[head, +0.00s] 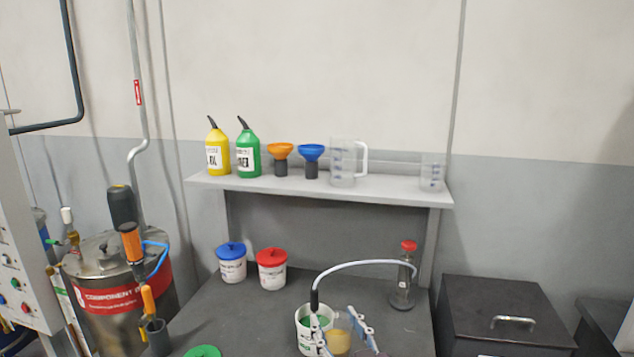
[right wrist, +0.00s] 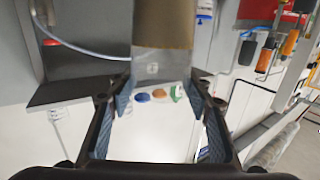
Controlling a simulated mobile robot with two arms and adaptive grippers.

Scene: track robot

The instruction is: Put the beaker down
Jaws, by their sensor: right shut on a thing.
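A clear beaker (head: 340,338) with tan liquid shows near the bottom edge of the head view, over the dark workbench (head: 240,312). My right gripper (head: 338,326) is shut on the beaker, one finger on each side. In the right wrist view the beaker (right wrist: 165,62) is between the blue finger pads, with the tan liquid at the top of that picture. I cannot tell whether its base touches the bench. My left gripper is not in view.
A white tub (head: 304,338) with green contents stands close left of the beaker. A curved hose (head: 365,262) arches above, near a red-capped bottle (head: 403,285). Blue-lidded (head: 232,268) and red-lidded (head: 272,275) tubs stand behind. A shelf (head: 390,188) holds bottles, funnels, a jug and another beaker.

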